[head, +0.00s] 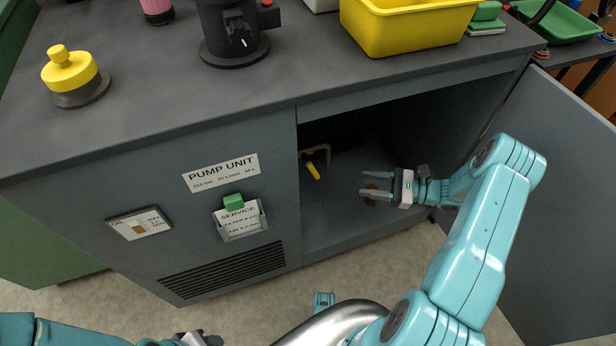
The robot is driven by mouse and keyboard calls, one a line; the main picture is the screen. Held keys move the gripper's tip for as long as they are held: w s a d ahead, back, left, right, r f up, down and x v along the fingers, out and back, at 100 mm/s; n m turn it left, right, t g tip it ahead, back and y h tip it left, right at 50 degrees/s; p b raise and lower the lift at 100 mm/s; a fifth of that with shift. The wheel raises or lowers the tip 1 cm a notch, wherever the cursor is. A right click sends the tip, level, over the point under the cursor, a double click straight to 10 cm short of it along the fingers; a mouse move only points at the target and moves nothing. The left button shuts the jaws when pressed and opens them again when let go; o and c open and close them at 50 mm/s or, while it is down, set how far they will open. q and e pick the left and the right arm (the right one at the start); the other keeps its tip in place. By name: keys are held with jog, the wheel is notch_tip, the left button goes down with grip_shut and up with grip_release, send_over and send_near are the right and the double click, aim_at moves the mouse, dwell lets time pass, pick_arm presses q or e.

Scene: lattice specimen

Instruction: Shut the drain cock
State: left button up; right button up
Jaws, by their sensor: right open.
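The drain cock's yellow lever (313,171) shows inside the open cabinet of the pump unit, near the left edge of the opening. It slants down to the right from a brass-coloured pipe (322,150). My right gripper (363,184) reaches into the cabinet from the right, with its fingers apart and pointing left toward the lever. It is empty, and a clear gap lies between the fingertips and the lever. My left gripper (200,340) shows only in part at the bottom edge, outside the cabinet, and its fingers are cut off.
The cabinet door (560,190) stands open on the right, beside my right arm. A yellow bin (400,30), a black pump (233,35) and a yellow-capped filler (70,75) stand on top.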

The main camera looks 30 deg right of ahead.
aim_at(318, 175)
jog(key=shift+t, duration=0.3)
jog(key=b+x, duration=0.2)
jog(key=x, duration=1.2)
jog(key=shift+w, duration=0.1)
pick_arm(q)
jog(key=shift+w+d+f, duration=0.1)
jog(key=shift+w+f, duration=0.05)
jog(key=shift+f, duration=0.5)
jog(key=shift+w+d+f, duration=0.1)
jog(key=shift+f, duration=0.5)
pick_arm(e)
jog(key=shift+w+a, duration=0.35)
jog(key=shift+w, duration=0.15)
grip_shut()
pick_arm(q)
jog(key=shift+f, duration=0.1)
